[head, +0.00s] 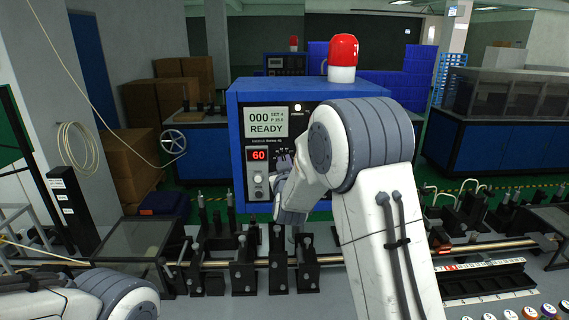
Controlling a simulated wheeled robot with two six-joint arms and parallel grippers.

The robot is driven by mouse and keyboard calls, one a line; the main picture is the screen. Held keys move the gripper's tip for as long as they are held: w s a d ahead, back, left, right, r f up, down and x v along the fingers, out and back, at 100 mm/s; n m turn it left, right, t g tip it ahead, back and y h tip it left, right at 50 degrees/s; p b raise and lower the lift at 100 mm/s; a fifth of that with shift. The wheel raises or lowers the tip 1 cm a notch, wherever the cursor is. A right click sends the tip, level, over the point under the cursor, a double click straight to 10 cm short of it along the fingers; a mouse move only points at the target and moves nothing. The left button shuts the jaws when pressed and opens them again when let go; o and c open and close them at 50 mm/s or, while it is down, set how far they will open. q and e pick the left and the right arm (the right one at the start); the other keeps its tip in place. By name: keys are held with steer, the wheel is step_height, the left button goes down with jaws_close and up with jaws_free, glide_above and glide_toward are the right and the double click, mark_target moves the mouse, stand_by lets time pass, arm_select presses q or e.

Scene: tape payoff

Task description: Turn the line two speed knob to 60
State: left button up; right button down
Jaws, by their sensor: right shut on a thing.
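A blue control box (236,130) stands behind the bench fixtures, with a red and white beacon on top. Its grey screen (266,122) reads "000" and "READY". A red display (258,155) below reads 60. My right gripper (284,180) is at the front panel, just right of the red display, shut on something. The speed knob is hidden behind the gripper and my right arm, so its pointer cannot be read. A few dial marks show just above the gripper. My left arm shows at the bottom left; its gripper is out of the picture.
A row of black clamps (243,265) along a copper-coloured rail (330,259) stands in front of the box. A dark glass-topped box (130,248) is at the left. A black rack (485,280) and several coloured round caps lie at the right.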

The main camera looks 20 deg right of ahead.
steer(key=c, duration=0.9)
jaws_free()
steer(key=b+v, duration=0.5)
steer(key=v, duration=0.5)
steer(key=shift+s, duration=0.25)
steer(key=shift+a, duration=0.15)
